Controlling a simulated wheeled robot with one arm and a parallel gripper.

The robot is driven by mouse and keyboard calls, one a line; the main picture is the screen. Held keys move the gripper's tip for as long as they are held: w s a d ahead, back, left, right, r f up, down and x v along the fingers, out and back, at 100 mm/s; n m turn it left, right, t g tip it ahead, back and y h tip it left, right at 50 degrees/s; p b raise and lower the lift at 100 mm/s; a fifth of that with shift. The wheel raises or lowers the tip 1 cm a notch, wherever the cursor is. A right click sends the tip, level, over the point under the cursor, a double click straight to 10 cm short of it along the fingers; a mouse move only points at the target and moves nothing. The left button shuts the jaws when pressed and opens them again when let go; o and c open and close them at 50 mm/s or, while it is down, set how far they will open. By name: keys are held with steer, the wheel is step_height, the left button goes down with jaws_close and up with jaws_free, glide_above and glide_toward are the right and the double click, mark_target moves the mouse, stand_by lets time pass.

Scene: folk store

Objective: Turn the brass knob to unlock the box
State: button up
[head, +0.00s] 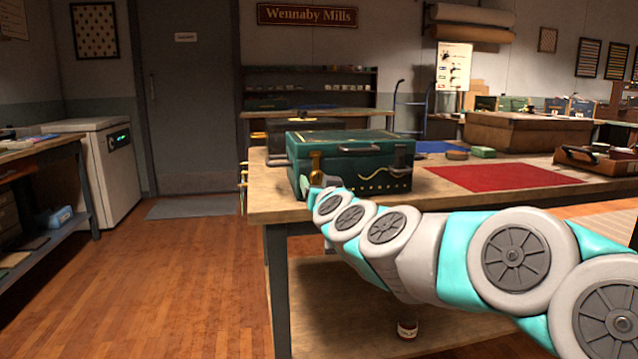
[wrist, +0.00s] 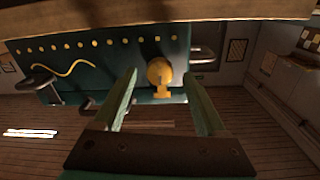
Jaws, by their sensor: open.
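A dark green box (head: 345,158) with gold trim and dark handles stands on the wooden table's left end. The brass knob (wrist: 159,72) is on the box's front face and shows as a round yellow disc with a short stem in the wrist view. Brass also shows at the box's left front in the head view (head: 316,162). My gripper (wrist: 160,76) is open, with one green finger on each side of the knob in the picture. I cannot tell whether the fingers reach around it or touch it. In the head view my arm hides most of the gripper.
The wooden table (head: 268,207) bears a red cloth (head: 505,178) to the box's right and an open brown case (head: 598,165) at far right. A white cabinet (head: 112,170) stands at left.

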steer(key=shift+x, duration=0.95)
steer(key=shift+f, duration=0.1)
jaws_close()
